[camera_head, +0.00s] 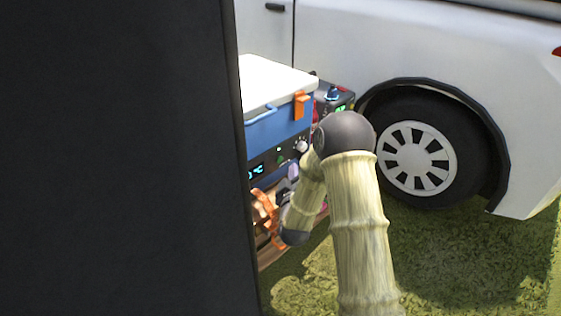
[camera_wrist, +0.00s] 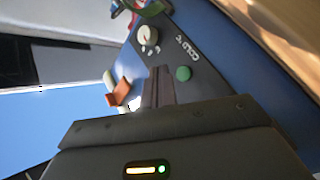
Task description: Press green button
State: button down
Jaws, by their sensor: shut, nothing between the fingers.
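The green button (camera_wrist: 183,73) is a small round disc on the dark control panel (camera_wrist: 200,62) of a blue cooler, near the lettering "COLD °C". My gripper (camera_wrist: 160,70) is shut and empty in the wrist view. Its fingertips point at the panel just left of the button; whether they touch the panel I cannot tell. In the head view the cooler (camera_head: 270,128) has a white lid, and its front panel shows a lit display and a tiny green spot.
A pale knob (camera_wrist: 148,36) sits on the panel above the button. An orange latch (camera_wrist: 119,92) is left of the fingers. In the head view a white vehicle (camera_head: 400,45) stands behind the cooler, and grass (camera_head: 450,250) lies at right. A dark surface hides the left side.

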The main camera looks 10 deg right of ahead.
jog(key=shift+s+d, duration=0.95)
jog(key=shift+s, duration=0.3)
jog(key=s+a+r+m+g+y+p, duration=0.2)
jog(key=s+r+m+g+y+p, duration=0.1)
jog(key=s+r+g+p, duration=0.5)
jog(key=s+r+m+g+p, duration=0.2)
jog(key=s+r+g+p, duration=0.2)
jog(key=s, duration=0.5)
jog(key=s+d+r+m+g+p, duration=0.1)
jog(key=s+r+g+p, duration=0.3)
jog(key=s, duration=0.5)
notch_tip(320, 180, up, 3)
jog(key=shift+s+f+m+p, duration=0.2)
jog(key=shift+s+m+p, duration=0.05)
jog(key=shift+m+p, duration=0.7)
jog(key=shift+w, duration=0.2)
